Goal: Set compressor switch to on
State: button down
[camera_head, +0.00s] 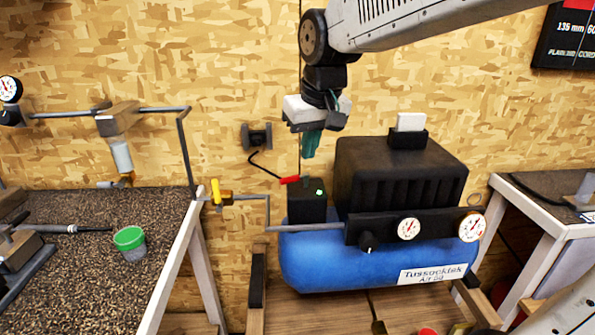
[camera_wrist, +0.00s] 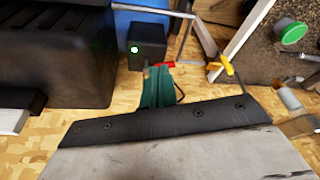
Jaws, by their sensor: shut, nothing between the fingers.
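The compressor has a blue tank (camera_head: 380,262) and a black ribbed housing (camera_head: 400,172). A black switch box (camera_head: 306,205) stands at its left end, with a small bright green light (camera_head: 319,192) on it. A red lever (camera_head: 290,180) sticks out to the left at the top of the box. My gripper (camera_head: 310,152) has teal fingers, shut and empty, pointing down above the box. In the wrist view the fingers (camera_wrist: 157,80) appear close to the red lever (camera_wrist: 165,64) and partly cover its surroundings; contact cannot be told. The switch box (camera_wrist: 148,38) is beyond them.
A black outlet (camera_head: 257,137) with a cable is on the wall behind. A yellow-handled valve (camera_head: 216,192) and pipe lie left of the compressor. A workbench (camera_head: 170,235) with a green-lidded cup (camera_head: 129,240) is at left, another table (camera_head: 550,195) at right.

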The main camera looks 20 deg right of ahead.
send_over(294, 197)
jog(key=shift+f, duration=5.1)
